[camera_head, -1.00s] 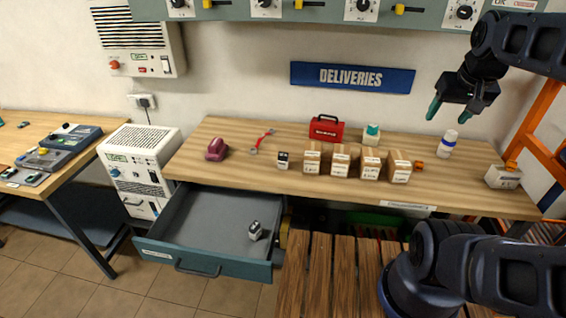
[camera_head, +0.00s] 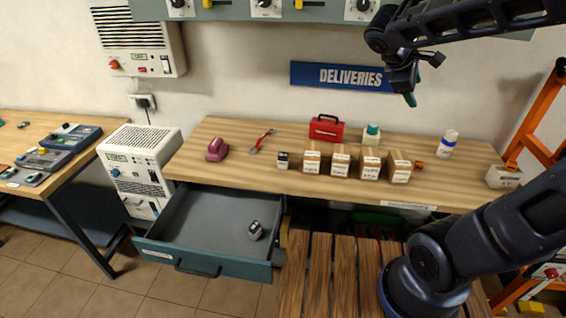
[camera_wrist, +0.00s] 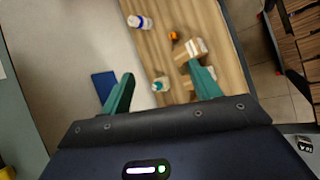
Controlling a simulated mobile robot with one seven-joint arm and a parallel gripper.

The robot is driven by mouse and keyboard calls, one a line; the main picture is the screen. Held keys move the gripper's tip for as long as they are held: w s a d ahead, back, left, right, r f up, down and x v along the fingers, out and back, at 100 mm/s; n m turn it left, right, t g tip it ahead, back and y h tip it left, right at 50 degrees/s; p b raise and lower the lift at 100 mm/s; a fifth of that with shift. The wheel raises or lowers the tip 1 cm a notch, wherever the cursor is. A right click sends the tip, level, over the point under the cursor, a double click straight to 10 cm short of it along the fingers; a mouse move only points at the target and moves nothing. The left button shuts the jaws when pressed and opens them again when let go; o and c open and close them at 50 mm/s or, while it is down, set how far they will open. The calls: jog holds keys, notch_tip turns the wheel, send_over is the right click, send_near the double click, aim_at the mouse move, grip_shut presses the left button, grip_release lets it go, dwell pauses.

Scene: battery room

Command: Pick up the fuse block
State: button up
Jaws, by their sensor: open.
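Two small dark-and-white blocks could be the fuse block; I cannot tell which one is. One block (camera_head: 255,230) lies in the open drawer (camera_head: 205,222), near its right side. The other block (camera_head: 283,160) stands on the wooden workbench (camera_head: 330,187), left of the cartons. My gripper (camera_head: 411,98) is raised above the back of the workbench, before the blue DELIVERIES sign (camera_head: 335,75), far from both blocks. In the wrist view its green fingers (camera_wrist: 162,70) are apart with nothing held between them. A small dark-and-white item (camera_wrist: 304,143) shows at the lower right there.
Several cartons (camera_head: 340,160) stand in a row on the workbench. A red toolbox (camera_head: 326,128), a teal-capped jar (camera_head: 371,134), a white bottle (camera_head: 447,143) and a purple object (camera_head: 217,149) are around them. A slatted wooden surface (camera_head: 318,270) lies in front.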

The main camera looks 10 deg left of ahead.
jog(key=w+a+r+n+t, duration=0.1)
jog(key=w+a+n+t, duration=0.25)
jog(key=a+n, duration=0.45)
jog(key=w+a+n+t, duration=0.2)
jog(key=a+n+t, duration=0.2)
jog(key=a, duration=0.8)
jog(key=s+a+n+t+y, duration=0.25)
jog(key=a+n, duration=0.25)
jog(key=a, duration=0.4)
jog(key=s+a+n+t+y, duration=0.2)
jog(key=a+n+t+y, duration=0.15)
jog(key=a, duration=0.55)
send_near(282, 159)
jog(key=shift+w+a+r+n+g+h, duration=0.15)
jog(key=shift+w+r+h, duration=0.1)
jog(key=shift+w, duration=0.3)
jog(key=shift+w+a+r+n+g+h, duration=0.15)
jog(key=shift+w+a+r, duration=0.1)
jog(key=shift+w, duration=0.3)
jog(key=shift+w+f, duration=0.1)
jog(key=w, duration=0.3)
jog(key=w+d, duration=0.1)
jog(key=w, duration=0.6)
jog(key=shift+w+d+f, duration=0.1)
jog(key=shift+w+d, duration=0.15)
jog(key=shift+w, duration=0.05)
jog(key=c, duration=1.1)
